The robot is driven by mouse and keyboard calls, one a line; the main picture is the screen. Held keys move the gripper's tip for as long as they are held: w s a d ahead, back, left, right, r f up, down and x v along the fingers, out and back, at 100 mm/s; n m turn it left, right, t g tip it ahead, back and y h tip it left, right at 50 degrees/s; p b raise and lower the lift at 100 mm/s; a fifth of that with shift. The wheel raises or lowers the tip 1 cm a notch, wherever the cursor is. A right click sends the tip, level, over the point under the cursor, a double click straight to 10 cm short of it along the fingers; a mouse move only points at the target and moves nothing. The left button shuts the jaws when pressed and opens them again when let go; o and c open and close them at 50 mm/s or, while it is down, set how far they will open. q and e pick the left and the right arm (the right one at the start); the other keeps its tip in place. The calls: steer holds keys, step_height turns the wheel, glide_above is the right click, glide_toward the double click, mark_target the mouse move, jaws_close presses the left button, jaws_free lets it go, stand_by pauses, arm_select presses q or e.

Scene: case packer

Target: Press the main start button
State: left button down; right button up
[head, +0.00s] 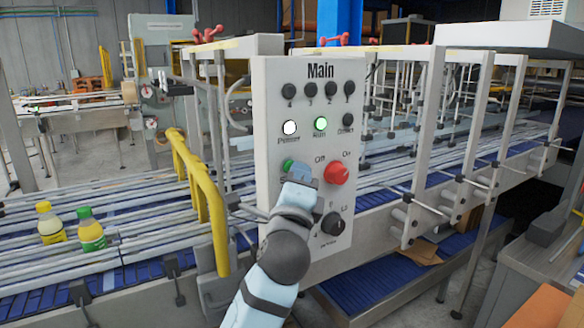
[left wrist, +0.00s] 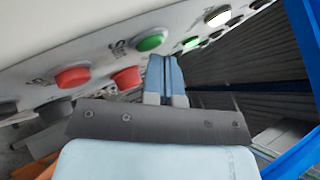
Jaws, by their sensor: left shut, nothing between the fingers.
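The grey control panel (head: 310,95) headed "Main" stands upright in the middle of the head view. On it a green button (head: 287,165) is partly covered by my left gripper (head: 301,172). A red knob (head: 337,173) marked Off and On sits just to its right. In the left wrist view the green button (left wrist: 151,40) shows just left of the tips of my left gripper (left wrist: 165,60), which is shut and empty. The fingertips are close to the panel; whether they touch it I cannot tell. My right gripper is in neither view.
Above are a lit white button (head: 290,127), a lit green button (head: 320,124) and several black buttons. A black knob (head: 332,223) is below. A yellow rail (head: 198,185) stands left of the panel. The conveyor (head: 130,225) carries two bottles (head: 91,230).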

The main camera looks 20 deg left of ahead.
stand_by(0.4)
arm_select(q)
steer(key=shift+s+d, duration=0.5)
steer(key=shift+d, duration=0.2)
steer(key=shift+s, duration=0.1)
steer(key=shift+s+d, duration=0.75)
steer(key=shift+d, duration=0.25)
steer(key=shift+s+d, duration=0.7)
steer(key=shift+d, duration=0.25)
step_height(320, 180, down, 29)
steer(key=s+a+n+g+h, duration=0.1)
steer(key=s+n+g+h, duration=0.2)
steer(key=n+g+h, duration=0.25)
steer(key=s+a+f+n+g, duration=0.1)
steer(key=s+f+n+g, duration=0.1)
steer(key=s+f, duration=0.5)
steer(key=s+a+f+n+g+h, duration=0.1)
steer(key=s+a+f+n+g, duration=0.1)
steer(key=s+f+n, duration=0.3)
steer(key=s+a+f+n+g+h, duration=0.1)
steer(key=s+f+n, duration=0.3)
steer(key=s+f, duration=0.4)
step_height(320, 180, down, 5)
steer(key=shift+s+a+f+g, duration=0.1)
steer(key=shift+s+a+g, duration=0.15)
steer(key=shift+s+g, duration=0.15)
